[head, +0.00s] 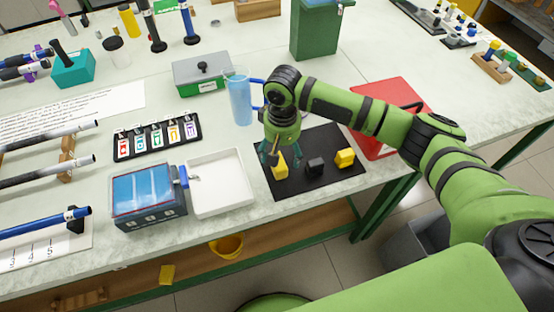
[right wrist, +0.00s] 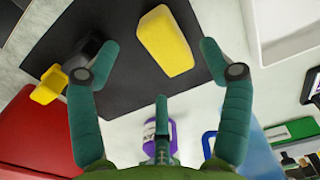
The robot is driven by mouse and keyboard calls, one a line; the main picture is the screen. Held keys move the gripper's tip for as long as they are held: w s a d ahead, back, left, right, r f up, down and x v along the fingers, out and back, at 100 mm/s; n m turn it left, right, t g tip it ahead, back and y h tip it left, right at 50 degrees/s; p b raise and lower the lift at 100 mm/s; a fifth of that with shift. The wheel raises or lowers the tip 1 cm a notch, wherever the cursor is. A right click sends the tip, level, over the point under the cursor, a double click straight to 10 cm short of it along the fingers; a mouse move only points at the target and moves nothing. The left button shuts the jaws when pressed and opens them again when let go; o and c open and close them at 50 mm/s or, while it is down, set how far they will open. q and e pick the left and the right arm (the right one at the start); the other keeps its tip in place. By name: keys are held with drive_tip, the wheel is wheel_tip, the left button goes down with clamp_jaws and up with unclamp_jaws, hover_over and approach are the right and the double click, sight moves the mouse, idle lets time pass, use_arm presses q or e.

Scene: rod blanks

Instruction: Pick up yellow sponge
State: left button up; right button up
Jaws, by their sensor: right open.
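The yellow sponge (head: 280,167) is on a black mat (head: 285,187), just below my right gripper (head: 273,156). In the right wrist view the sponge (right wrist: 165,38) is a rounded yellow block. My right gripper (right wrist: 157,48) is open there, its fingertips to either side of the sponge in the picture. The gap to the sponge is hard to judge. The gripper hides part of the sponge in the head view. My left gripper is not in view.
A black block (head: 315,167) and another yellow block (head: 345,158) sit on the mat to the right. A white tray (head: 220,205) is left of the mat, a blue clear jug (head: 239,98) behind it, and a red case (head: 385,97) at the right.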

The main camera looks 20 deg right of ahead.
sight(281, 160)
wheel_tip(281, 160, down, 4)
drive_tip(key=shift+s+a+r+p, duration=0.1)
drive_tip(key=shift+s+r+p, duration=0.05)
drive_tip(key=shift+p, duration=0.15)
drive_tip(key=shift+f, duration=0.2)
drive_tip(key=c, duration=1)
drive_tip(key=shift+c, duration=0.3)
drive_tip(key=shift+r, duration=0.5)
wheel_tip(281, 160, up, 3)
drive_tip(key=shift+f+b, duration=0.15)
drive_tip(key=shift+b, duration=0.35)
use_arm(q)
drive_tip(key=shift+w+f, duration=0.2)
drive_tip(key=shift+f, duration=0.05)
use_arm(e)
drive_tip(key=s+a+r, duration=0.2)
drive_tip(key=s+r, duration=0.5)
drive_tip(key=s, duration=0.4)
drive_tip(key=shift+s+r, duration=0.15)
drive_tip(key=shift+s, duration=0.05)
